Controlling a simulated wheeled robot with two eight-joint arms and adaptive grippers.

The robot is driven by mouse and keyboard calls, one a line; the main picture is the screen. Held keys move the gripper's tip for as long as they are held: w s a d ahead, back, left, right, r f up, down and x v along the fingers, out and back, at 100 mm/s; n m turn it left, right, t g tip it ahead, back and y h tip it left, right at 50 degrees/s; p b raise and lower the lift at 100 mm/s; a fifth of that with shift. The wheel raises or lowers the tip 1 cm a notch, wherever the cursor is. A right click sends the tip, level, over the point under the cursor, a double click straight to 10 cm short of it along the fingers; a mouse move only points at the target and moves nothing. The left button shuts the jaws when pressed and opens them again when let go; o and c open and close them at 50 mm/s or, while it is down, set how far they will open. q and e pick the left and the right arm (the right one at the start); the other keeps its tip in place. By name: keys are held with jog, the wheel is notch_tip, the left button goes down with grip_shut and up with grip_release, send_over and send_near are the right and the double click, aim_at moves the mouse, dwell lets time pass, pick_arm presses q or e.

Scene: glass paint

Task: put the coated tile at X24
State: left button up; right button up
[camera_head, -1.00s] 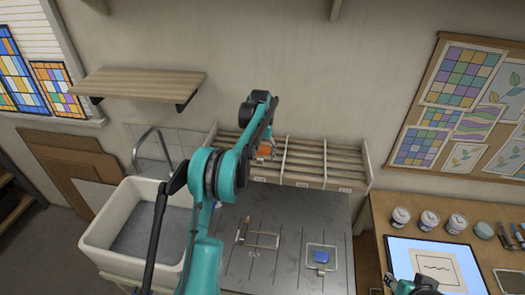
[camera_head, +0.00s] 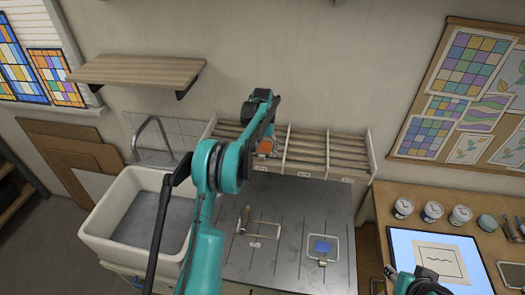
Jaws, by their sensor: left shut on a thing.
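My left gripper (camera_head: 266,139) is shut on an orange tile (camera_head: 265,147). The tile is at the left part of the slatted wooden rack (camera_head: 325,152), by its front; the arm partly covers it. I cannot tell whether the tile touches the slats. Small white labels sit along the rack's front edge, too small to read, so X24 cannot be made out. My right gripper (camera_head: 425,278) is at the bottom right by the light panel, and its fingers are not clear.
A grey worktop (camera_head: 285,225) in front of the rack holds a wire frame (camera_head: 262,228) and a blue piece (camera_head: 323,246) in another frame. A white sink (camera_head: 115,235) stands left. The desk at right holds several jars and a lit panel (camera_head: 400,245). A shelf (camera_head: 140,71) hangs above left.

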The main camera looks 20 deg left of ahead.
pick_arm(q)
jog(key=shift+f+b, duration=0.5)
jog(key=shift+f, duration=0.1)
dwell(0.4)
dwell(0.3)
jog(key=shift+r, duration=0.15)
jog(key=o, duration=1.3)
jog(key=shift+o, duration=0.6)
jog(key=shift+r+p, duration=1.95)
jog(key=shift+r, duration=2.05)
